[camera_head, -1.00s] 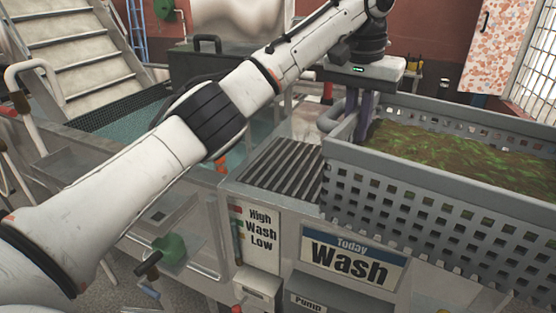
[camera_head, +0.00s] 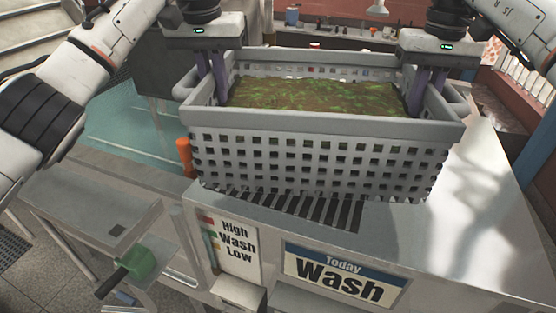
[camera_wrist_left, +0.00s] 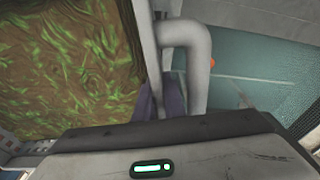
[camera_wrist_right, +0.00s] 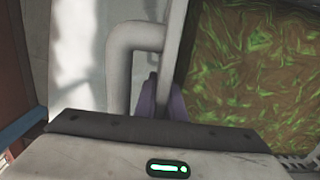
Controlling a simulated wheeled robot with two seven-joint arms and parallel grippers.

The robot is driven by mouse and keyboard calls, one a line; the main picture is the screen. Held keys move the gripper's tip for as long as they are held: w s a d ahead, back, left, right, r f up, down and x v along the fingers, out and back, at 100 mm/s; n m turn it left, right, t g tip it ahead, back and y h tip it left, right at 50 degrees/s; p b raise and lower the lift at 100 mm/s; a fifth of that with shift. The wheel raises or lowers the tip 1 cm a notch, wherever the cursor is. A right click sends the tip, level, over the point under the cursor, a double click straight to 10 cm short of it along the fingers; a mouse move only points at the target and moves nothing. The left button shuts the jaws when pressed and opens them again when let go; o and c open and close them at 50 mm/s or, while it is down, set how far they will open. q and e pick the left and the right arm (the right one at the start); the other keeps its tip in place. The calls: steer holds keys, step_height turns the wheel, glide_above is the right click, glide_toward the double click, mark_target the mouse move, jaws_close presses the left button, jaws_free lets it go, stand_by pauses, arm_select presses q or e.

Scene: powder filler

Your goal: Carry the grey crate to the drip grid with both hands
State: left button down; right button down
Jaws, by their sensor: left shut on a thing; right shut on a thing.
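The grey crate (camera_head: 310,160) is a perforated basket full of green-brown leafy matter (camera_head: 315,95). It looks level and is over the drip grid (camera_head: 322,209), whose dark slats show below its front wall. I cannot tell whether its underside touches the slats. My left gripper (camera_head: 213,80) is shut on the crate's left end wall, inside the tube handle, which also shows in the left wrist view (camera_wrist_left: 197,65). My right gripper (camera_head: 428,90) is shut on the right end wall, by the other tube handle (camera_wrist_right: 122,70).
A teal water basin (camera_head: 130,130) lies to the left, with an orange post (camera_head: 185,157) beside the crate. The pale worktop (camera_head: 480,200) at right is bare.

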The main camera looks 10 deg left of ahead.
arm_select(q)
steer(key=shift+w+a+f+b, duration=0.1)
steer(key=shift+a+f+b, duration=0.15)
steer(key=shift+f+b, duration=0.1)
arm_select(e)
steer(key=shift+w+a+f, duration=0.15)
steer(key=shift+w+f, duration=0.1)
steer(key=shift+f, duration=0.05)
arm_select(q)
steer(key=shift+a+f+b, duration=0.1)
steer(key=shift+f+b, duration=0.1)
steer(key=shift+b, duration=0.1)
arm_select(e)
steer(key=shift+w+f, duration=0.1)
steer(key=shift+f, duration=0.2)
arm_select(q)
steer(key=shift+f, duration=0.2)
arm_select(e)
steer(key=shift+f, duration=0.2)
arm_select(q)
steer(key=shift+r, duration=0.1)
arm_select(e)
steer(key=shift+r, duration=0.1)
